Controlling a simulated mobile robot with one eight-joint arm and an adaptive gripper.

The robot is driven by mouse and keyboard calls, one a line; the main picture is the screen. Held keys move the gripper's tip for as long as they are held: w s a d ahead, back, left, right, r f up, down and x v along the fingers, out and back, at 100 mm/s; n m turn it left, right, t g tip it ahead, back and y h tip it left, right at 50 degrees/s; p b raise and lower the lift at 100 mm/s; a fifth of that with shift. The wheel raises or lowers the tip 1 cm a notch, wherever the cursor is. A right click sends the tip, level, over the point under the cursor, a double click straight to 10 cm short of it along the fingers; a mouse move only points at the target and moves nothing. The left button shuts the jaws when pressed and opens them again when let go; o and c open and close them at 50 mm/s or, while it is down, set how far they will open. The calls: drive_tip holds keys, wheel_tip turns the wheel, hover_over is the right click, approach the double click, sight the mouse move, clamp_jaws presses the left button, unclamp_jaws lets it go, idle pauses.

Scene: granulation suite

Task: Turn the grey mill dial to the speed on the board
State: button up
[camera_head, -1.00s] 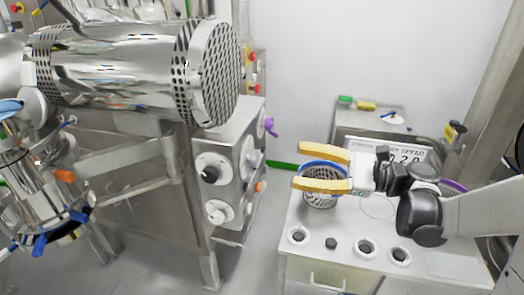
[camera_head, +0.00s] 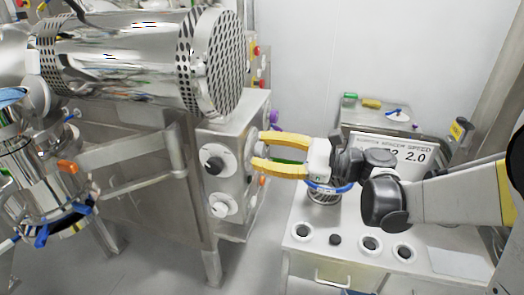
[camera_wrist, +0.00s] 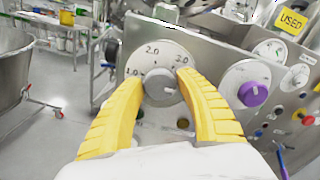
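The grey dial (camera_wrist: 160,84) sits on a round white scale plate (camera_wrist: 150,54) marked 1.0, 2.0 and 3.0, on a steel panel. Its pale pointer mark looks turned to the right, but the exact setting is hard to read. My gripper (camera_head: 257,151) is open, with yellow fingers pointing at the machine's side panel. In the wrist view its fingertips appear on either side of the dial; I cannot tell whether they touch it. The speed board (camera_head: 396,149) stands behind my wrist; it reads 2.0, with its left part covered by my arm.
A purple knob (camera_wrist: 253,94) on its own white dial is right of the grey dial. A black knob (camera_head: 214,165) and a white knob (camera_head: 220,210) are on the machine's front face. A white bench (camera_head: 322,258) with round sockets stands below my arm.

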drive_tip(key=c, duration=0.6)
drive_tip(key=shift+n, duration=0.3)
drive_tip(key=shift+c, duration=0.3)
drive_tip(key=n, duration=1)
drive_tip(key=shift+n, duration=0.4)
drive_tip(key=n, duration=1.2)
drive_tip(key=shift+n, duration=0.3)
